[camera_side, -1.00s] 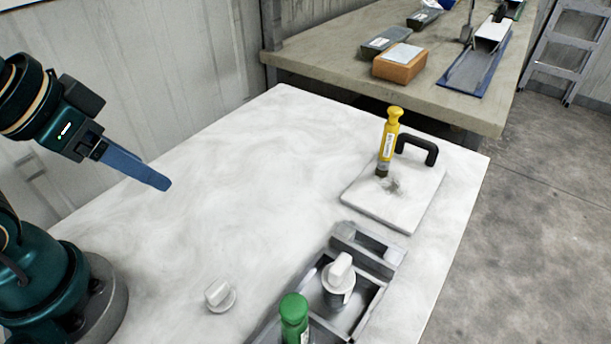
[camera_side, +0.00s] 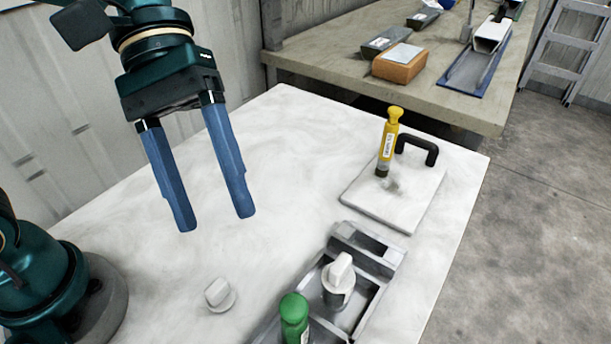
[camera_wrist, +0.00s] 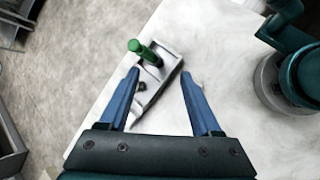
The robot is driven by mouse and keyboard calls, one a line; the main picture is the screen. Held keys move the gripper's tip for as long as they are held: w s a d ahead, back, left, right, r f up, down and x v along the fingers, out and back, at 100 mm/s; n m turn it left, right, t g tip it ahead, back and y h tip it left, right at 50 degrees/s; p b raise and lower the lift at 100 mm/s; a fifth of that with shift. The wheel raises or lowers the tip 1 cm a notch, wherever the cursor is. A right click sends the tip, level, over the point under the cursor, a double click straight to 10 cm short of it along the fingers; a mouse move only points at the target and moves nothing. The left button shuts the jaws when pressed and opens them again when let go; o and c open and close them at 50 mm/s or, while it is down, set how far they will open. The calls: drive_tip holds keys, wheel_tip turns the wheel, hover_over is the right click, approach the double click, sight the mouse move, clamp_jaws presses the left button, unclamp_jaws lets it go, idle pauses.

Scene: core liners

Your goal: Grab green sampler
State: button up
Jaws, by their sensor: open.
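The green sampler (camera_side: 293,318) stands upright in the near end of a grey metal tray, partly cut off by the bottom edge of the side view. In the wrist view the green sampler (camera_wrist: 144,52) shows ahead, a little left of the middle between the fingers. My gripper (camera_side: 216,222) is open and empty, high above the white table, to the left of and above the sampler. Its two blue fingers also show in the wrist view (camera_wrist: 160,80), apart, with nothing between them.
The grey tray (camera_side: 385,262) also holds a white-capped piece (camera_side: 339,281) beside the sampler. A loose white cap (camera_side: 219,294) lies on the table. A yellow sampler (camera_side: 388,142) stands on a white plate (camera_side: 375,207) with a black handle (camera_side: 418,147). The table's middle is clear.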

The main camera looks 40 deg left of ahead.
sight(294, 320)
drive_tip(key=shift+s+d+f+n+g+h, duration=0.25)
drive_tip(key=shift+d+f+n+g+h, duration=0.35)
drive_tip(key=shift+d+f+g, duration=0.85)
drive_tip(key=shift+s+d+f+n+g+h, duration=0.25)
drive_tip(key=shift+d+f+n+g+h, duration=0.5)
drive_tip(key=shift+d+f, duration=1.2)
drive_tip(key=shift+s+d+f+n+g+h, duration=0.25)
drive_tip(key=shift+d+f+n+g+h, duration=0.15)
drive_tip(key=shift+d+f+g, duration=1.25)
drive_tip(key=shift+d+r+t, duration=0.2)
drive_tip(key=shift+d+t, duration=0.05)
drive_tip(key=shift+t, duration=0.1)
clamp_jaws()
